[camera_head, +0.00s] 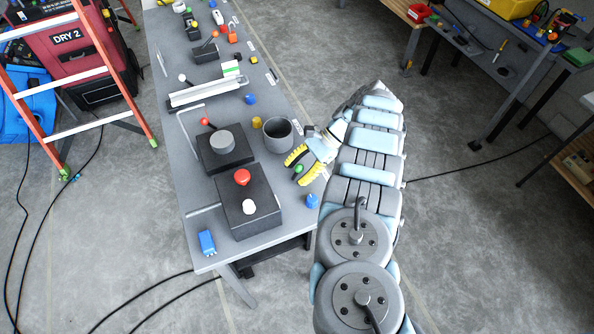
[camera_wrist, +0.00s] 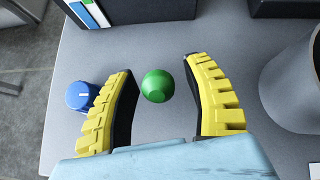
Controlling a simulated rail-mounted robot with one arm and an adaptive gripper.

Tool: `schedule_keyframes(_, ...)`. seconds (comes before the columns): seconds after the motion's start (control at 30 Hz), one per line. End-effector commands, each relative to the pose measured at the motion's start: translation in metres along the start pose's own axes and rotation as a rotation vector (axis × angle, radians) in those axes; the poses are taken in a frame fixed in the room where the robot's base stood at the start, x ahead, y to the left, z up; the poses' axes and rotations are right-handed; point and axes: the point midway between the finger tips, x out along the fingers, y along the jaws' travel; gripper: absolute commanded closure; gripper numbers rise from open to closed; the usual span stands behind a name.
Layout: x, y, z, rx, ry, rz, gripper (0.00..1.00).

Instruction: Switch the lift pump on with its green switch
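A round green knob (camera_wrist: 157,86), which looks like the green switch, stands on the grey table (camera_wrist: 225,40). It also shows in the head view (camera_head: 299,168), near the table's right edge. My gripper (camera_wrist: 160,68) is open, its yellow-padded fingers on either side of the green knob with a visible gap on each side. In the head view my gripper (camera_head: 292,172) reaches in over the table edge from the right. I cannot tell how high the fingers are above the tabletop. No lift pump can be made out for certain.
A blue knob (camera_wrist: 81,96) with a white mark stands close beside the left finger in the wrist view. A grey cup (camera_head: 279,134) stands on the other side. A dark box (camera_head: 248,215) with red and white knobs lies left of my gripper.

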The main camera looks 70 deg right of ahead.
Motion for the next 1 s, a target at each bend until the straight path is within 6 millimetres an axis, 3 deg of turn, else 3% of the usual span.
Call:
schedule_keyframes(0.27, -0.005, 0.000, -0.002, 0.002, 0.002, -0.001, 0.50)
schedule_keyframes(0.73, -0.053, 0.000, -0.002, 0.000, 0.005, -0.004, 0.50)
schedule_keyframes(1.0, -0.064, 0.000, -0.002, 0.002, 0.002, -0.002, 0.50)
